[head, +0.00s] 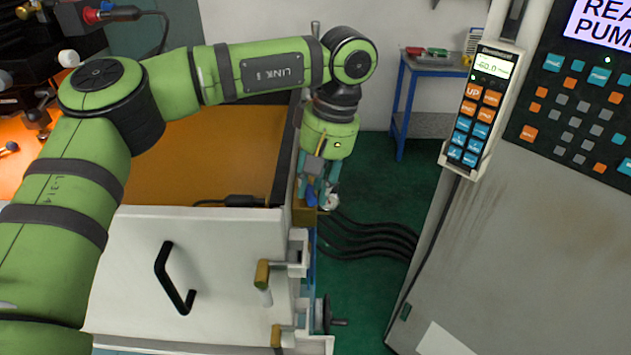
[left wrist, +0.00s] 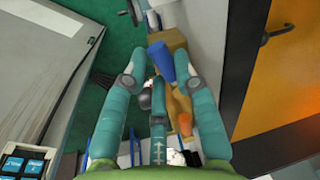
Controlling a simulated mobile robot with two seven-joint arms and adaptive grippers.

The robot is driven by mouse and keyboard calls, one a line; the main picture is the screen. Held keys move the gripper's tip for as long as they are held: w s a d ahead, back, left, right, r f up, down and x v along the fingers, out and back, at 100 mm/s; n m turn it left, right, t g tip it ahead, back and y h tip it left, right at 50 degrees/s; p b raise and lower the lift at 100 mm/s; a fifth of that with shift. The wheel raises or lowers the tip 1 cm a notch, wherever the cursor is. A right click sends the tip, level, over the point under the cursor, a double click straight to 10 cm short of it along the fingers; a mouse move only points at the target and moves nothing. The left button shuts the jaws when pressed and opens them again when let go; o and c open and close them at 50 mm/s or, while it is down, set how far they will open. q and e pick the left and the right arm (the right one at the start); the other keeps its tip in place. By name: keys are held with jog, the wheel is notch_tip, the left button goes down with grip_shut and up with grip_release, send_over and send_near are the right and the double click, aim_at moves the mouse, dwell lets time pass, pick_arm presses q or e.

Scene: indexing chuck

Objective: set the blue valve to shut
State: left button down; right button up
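The blue valve's handle (head: 312,197) is a short blue lever on a brass-coloured body (head: 304,215) at the white cabinet's right edge. In the left wrist view the blue handle (left wrist: 160,62) lies slanted between my finger tips, nearer the right finger, with the tan body (left wrist: 176,42) behind it. My left gripper (head: 320,195) points down over the valve. Its teal fingers, also in the left wrist view (left wrist: 161,38), are spread apart around the handle. I cannot tell whether a finger touches it. My right gripper is not in view.
An orange-tipped handle (left wrist: 185,123) shows near the blue one. Brass-coloured levers (head: 262,274) stand lower on the cabinet's edge, above a dark handwheel (head: 330,318). Black hoses (head: 365,238) run over the green floor. A control pendant (head: 480,108) hangs on the grey cabinet (head: 520,230) at right.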

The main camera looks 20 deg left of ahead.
pick_arm(q)
jog(key=shift+s+a+f+m+b, duration=0.2)
jog(key=shift+m+b, duration=0.25)
jog(key=shift+m, duration=0.35)
jog(key=shift+s+a+r+m+t, duration=0.15)
jog(key=shift+a+m+t, duration=0.15)
jog(key=shift+m, duration=0.6)
jog(key=c, duration=1.2)
grip_release()
jog(key=shift+c, duration=0.2)
notch_tip(320, 180, up, 8)
jog(key=d, duration=0.1)
jog(key=shift+w+d, duration=0.3)
jog(key=shift+w, duration=0.05)
